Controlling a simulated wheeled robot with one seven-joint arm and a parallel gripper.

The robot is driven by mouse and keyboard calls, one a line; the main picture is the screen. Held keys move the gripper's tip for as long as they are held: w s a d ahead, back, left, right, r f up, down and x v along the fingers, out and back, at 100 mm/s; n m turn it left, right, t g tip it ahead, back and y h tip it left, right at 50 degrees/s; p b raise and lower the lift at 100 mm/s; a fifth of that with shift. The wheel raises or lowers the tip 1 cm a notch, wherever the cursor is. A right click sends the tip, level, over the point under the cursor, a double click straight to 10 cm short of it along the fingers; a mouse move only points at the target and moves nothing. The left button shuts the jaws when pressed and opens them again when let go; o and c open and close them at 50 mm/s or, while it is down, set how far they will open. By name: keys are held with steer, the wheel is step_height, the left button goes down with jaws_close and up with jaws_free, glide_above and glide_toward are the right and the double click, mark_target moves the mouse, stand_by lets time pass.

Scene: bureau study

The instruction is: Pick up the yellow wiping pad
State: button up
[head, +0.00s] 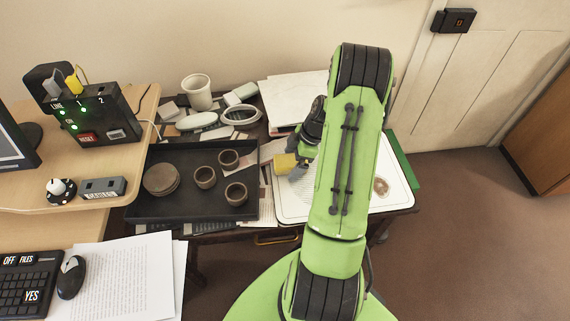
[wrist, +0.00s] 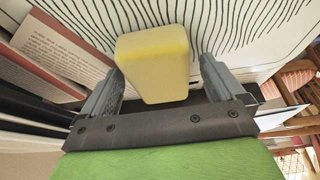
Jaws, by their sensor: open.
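The yellow wiping pad (head: 285,164) sits at the left edge of the white board (head: 293,211), partly hidden behind my arm in the head view. In the wrist view the yellow pad (wrist: 154,62) is a rounded block between the two grey fingers of my gripper (wrist: 158,88). The fingers are open, one on each side of the pad, with a gap visible on each side. In the head view my gripper (head: 298,170) is at the pad, mostly hidden by the green arm.
A black tray (head: 190,210) with brown cups and stacked saucers lies left of the pad. A white mug (head: 197,92) and several pale objects stand behind it. Papers (wrist: 62,60) lie close to the left finger. A desk with a black switch box (head: 92,118) is further left.

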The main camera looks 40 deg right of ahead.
mark_target(293, 160)
steer(key=shift+w+f, duration=0.1)
steer(key=c, duration=1)
step_height(293, 160, up, 10)
steer(key=p, duration=0.3)
steer(key=shift+r, duration=0.2)
steer(key=shift+c, duration=0.2)
steer(key=o, duration=0.4)
steer(key=c, duration=0.3)
steer(key=shift+f, duration=0.1)
